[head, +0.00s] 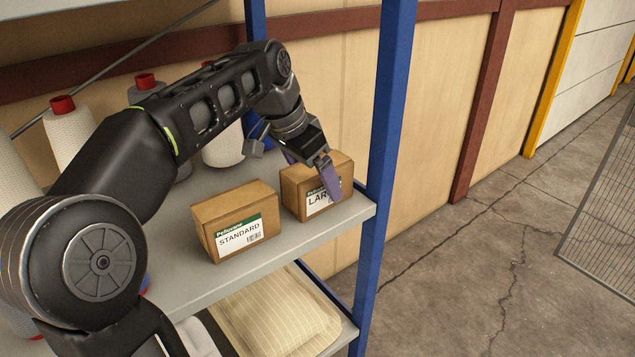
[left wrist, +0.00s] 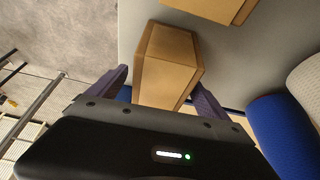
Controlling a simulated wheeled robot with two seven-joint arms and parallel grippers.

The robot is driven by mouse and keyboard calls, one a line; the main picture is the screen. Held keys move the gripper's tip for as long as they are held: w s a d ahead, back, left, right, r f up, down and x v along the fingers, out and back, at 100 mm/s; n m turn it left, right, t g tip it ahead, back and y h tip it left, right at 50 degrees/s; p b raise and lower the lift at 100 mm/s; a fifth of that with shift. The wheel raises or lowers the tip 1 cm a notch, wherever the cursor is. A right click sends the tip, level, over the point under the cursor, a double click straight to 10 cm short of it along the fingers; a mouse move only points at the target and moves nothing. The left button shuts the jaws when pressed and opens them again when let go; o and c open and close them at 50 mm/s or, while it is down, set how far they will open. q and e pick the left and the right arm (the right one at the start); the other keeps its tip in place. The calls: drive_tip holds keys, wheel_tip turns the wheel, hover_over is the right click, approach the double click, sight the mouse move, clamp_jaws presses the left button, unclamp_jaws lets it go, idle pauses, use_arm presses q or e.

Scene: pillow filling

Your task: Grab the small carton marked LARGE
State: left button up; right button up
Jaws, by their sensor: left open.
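The small carton marked LARGE (head: 302,198) stands on the grey shelf near its right end, beside the blue upright. My left gripper (head: 316,172) is open at this carton; one purple finger crosses its labelled front and hides part of the word. In the left wrist view the carton (left wrist: 167,62) lies between the two spread purple fingers of my left gripper (left wrist: 165,85). I cannot tell whether the fingers touch it. A second carton marked STANDARD (head: 236,222) stands to its left on the same shelf. My right gripper is not in view.
The blue upright (head: 385,140) rises close to the right of the LARGE carton. A striped pillow (head: 275,312) lies on the level below. Open concrete floor (head: 470,270) is at the right.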

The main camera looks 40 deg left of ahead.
use_arm(q)
drive_tip(key=shift+x, duration=1.6)
drive_tip(key=c, duration=1.6)
